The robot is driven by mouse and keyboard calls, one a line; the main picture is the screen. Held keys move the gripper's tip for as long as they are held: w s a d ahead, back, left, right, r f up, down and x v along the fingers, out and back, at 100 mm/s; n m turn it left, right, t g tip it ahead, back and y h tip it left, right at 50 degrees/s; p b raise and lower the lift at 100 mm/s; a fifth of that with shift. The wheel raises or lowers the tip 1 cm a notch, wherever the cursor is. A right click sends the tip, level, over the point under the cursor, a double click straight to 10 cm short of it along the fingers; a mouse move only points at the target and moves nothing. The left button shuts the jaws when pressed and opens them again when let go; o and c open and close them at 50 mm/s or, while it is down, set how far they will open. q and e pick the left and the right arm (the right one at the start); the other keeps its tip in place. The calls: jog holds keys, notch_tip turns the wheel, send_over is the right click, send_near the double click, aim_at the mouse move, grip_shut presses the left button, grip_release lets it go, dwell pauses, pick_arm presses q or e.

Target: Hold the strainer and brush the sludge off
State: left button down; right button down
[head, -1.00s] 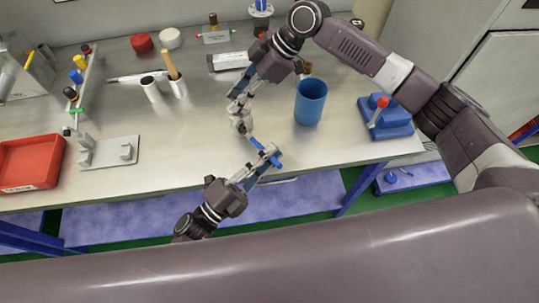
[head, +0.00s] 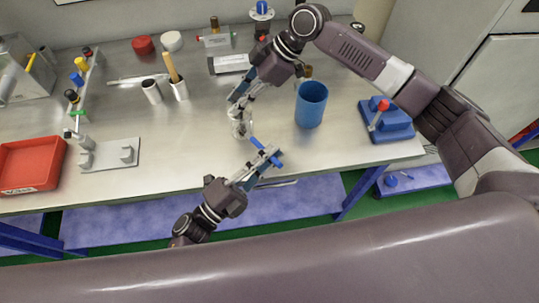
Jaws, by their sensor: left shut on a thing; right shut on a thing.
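My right gripper (head: 240,108), on the arm from the right, is shut on a small pale grey piece that looks like the strainer (head: 240,128). It holds the piece upright above the bench. My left gripper (head: 260,162), below and to the right of it, is shut on a slim blue piece that looks like the brush (head: 269,155). The brush slants with its upper end toward the strainer. A small gap seems to lie between them, but contact is hard to tell. Sludge is too small to make out.
A blue cup (head: 311,105) stands right of the grippers. A blue block with a red knob (head: 386,120) is farther right. A grey bracket plate (head: 110,154) and red tray (head: 30,165) lie left. White holders (head: 151,92), one with a wooden handle (head: 171,68), stand behind.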

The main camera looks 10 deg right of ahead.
pick_arm(q)
jog(key=shift+r, duration=0.1)
jog(key=shift+w+r, duration=0.1)
jog(key=shift+r, duration=0.4)
jog(key=shift+f, duration=0.15)
jog(key=shift+f, duration=0.5)
jog(key=shift+f, duration=0.15)
jog(key=shift+f, duration=0.45)
